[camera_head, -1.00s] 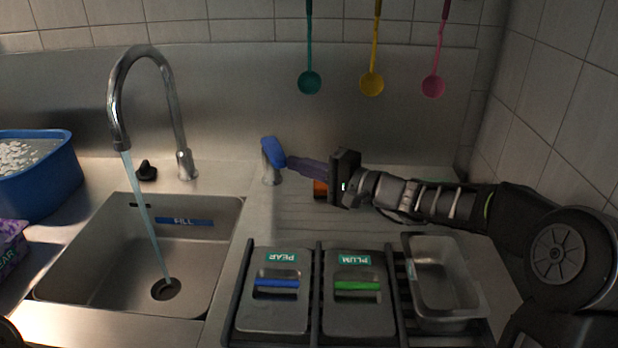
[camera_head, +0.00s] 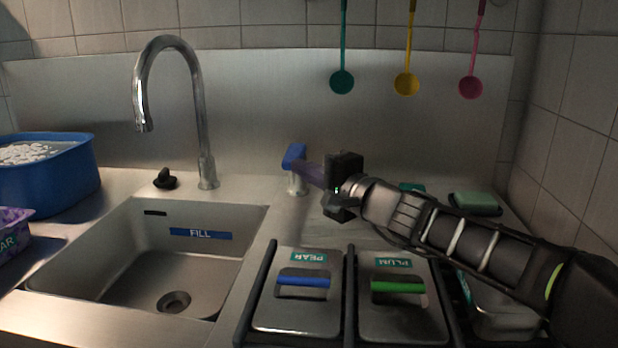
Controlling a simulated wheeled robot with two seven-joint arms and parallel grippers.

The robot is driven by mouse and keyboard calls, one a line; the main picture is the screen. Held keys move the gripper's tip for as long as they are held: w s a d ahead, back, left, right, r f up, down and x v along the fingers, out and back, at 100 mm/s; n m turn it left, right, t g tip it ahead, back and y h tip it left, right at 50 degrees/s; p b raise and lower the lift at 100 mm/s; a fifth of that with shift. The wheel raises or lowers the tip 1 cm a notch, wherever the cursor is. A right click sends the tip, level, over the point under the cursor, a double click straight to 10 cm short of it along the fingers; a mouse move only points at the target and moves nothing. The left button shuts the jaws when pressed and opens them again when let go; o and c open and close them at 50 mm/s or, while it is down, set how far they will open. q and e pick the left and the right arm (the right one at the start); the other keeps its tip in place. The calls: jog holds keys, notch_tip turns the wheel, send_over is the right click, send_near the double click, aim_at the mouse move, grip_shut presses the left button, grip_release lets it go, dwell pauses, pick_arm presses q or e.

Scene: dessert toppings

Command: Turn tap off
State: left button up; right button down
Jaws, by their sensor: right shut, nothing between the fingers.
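The curved chrome tap (camera_head: 200,110) stands behind the sink (camera_head: 235,262), and no water runs from its spout. A blue lever (camera_head: 293,155) sits on a short metal post (camera_head: 297,184) to the right of the tap. The fingertips are touching or very close to the lever; I cannot tell which. My left gripper is not in view.
A small black knob (camera_head: 165,179) stands left of the tap's base. A blue tub (camera_head: 55,185) is at the left. Lidded pear (camera_head: 300,314) and plum (camera_head: 405,318) containers stand in front of my right arm. Ladles (camera_head: 406,84) hang above. A green sponge-like block (camera_head: 474,203) lies behind the arm.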

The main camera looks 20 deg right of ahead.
jog(key=shift+a, duration=0.3)
jog(key=shift+s, duration=0.1)
jog(key=v, duration=0.7)
jog(key=shift+d, duration=0.4)
jog(key=shift+s, duration=0.1)
